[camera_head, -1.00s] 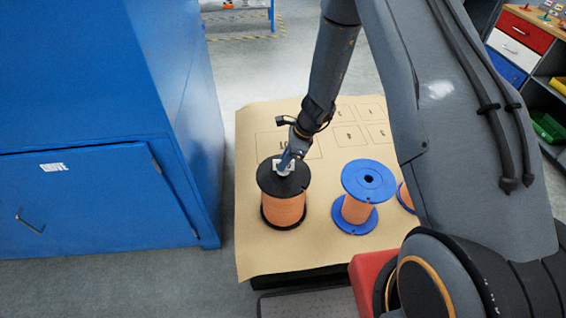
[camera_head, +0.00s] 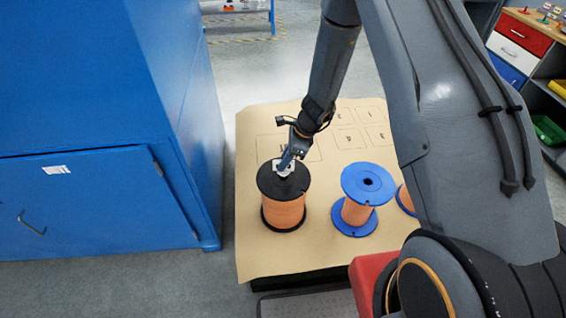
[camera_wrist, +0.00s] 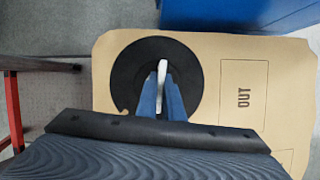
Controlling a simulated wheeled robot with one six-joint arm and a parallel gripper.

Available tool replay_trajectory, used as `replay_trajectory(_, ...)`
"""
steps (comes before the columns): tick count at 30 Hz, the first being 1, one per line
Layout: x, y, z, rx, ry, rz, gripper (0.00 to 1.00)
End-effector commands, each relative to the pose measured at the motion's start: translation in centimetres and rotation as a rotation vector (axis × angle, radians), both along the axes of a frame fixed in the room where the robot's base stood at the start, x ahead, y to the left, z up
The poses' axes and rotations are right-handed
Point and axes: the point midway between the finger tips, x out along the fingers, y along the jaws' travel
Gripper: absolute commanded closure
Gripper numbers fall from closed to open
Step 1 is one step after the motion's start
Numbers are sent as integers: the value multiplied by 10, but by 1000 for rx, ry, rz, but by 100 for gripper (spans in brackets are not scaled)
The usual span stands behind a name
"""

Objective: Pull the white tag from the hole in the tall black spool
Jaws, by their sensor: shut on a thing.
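The tall black spool (camera_head: 269,182), wound with orange material, stands upright on the board at its front left. Its black top flange (camera_wrist: 126,80) fills the middle of the wrist view. My gripper (camera_head: 286,165) points down over the flange's centre. In the wrist view its blue fingers (camera_wrist: 161,98) are shut on the white tag (camera_wrist: 162,75), which is seen edge-on between them. The white tag (camera_head: 279,171) also shows at the fingertips in the head view. The hole is hidden behind the fingers and tag, so I cannot tell how deep the tag sits.
A blue spool (camera_head: 368,182) stands to the right, with another orange-wound spool (camera_head: 405,199) partly hidden behind my arm. The tan board (camera_head: 255,240) has printed outlines. A blue cabinet (camera_head: 100,200) stands close on the left. The board's printed back part is clear.

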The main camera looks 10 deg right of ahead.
Motion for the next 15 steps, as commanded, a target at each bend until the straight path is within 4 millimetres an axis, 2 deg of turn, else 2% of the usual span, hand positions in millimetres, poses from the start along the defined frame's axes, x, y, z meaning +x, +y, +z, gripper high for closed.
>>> replay_trajectory(5,0,0,2,0,0,0,100)
replay_trajectory(15,0,0,26,0,-1,0,100)
